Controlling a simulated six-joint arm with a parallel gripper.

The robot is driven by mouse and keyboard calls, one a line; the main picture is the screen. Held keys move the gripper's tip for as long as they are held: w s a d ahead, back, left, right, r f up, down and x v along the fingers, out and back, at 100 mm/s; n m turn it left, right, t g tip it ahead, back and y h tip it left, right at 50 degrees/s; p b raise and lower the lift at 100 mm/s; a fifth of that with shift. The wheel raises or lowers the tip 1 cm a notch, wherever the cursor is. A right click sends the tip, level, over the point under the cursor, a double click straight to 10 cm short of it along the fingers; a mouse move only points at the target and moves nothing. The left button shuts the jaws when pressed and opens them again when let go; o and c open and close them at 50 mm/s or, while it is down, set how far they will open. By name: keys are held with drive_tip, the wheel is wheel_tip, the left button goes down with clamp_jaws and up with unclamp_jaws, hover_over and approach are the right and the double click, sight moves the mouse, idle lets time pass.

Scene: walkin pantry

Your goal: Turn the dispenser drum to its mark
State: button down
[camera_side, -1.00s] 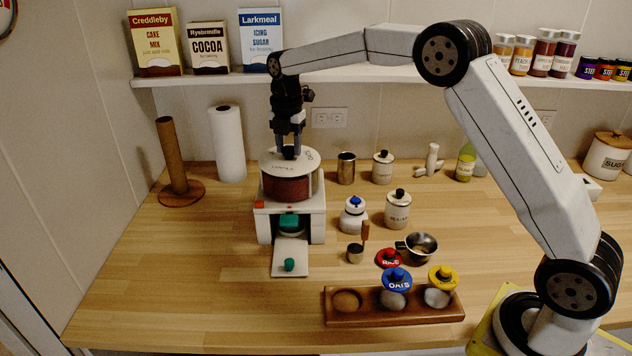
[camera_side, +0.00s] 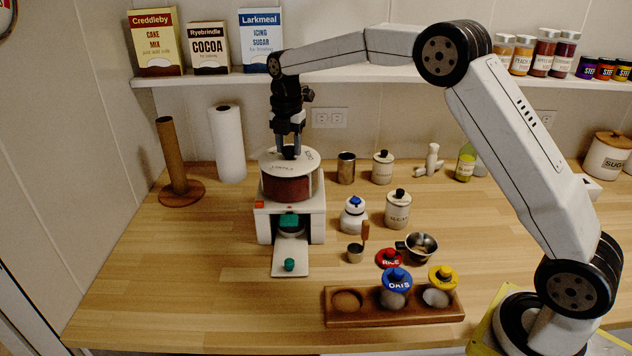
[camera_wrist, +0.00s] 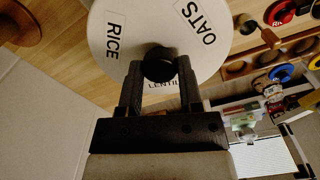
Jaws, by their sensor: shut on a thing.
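The dispenser (camera_side: 263,230) is a white box on the counter, with a dark red drum (camera_side: 287,188) on top under a round white lid (camera_side: 268,161). In the wrist view the lid (camera_wrist: 110,22) reads RICE at left, OATS at upper right and a partly hidden LENTIL label toward my gripper. My gripper (camera_wrist: 158,72) points down over the drum, its two fingers shut on the black knob (camera_wrist: 159,56) at the lid's centre. It also shows in the side view (camera_side: 289,152). I cannot make out the mark.
The front left counter is clear.

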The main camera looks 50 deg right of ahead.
idle(0.4)
drive_tip(key=shift+n, duration=1.6)
drive_tip(key=shift+r, duration=0.1)
drive_tip(key=shift+c, duration=1.3)
unclamp_jaws()
drive_tip(key=shift+r, duration=3.85)
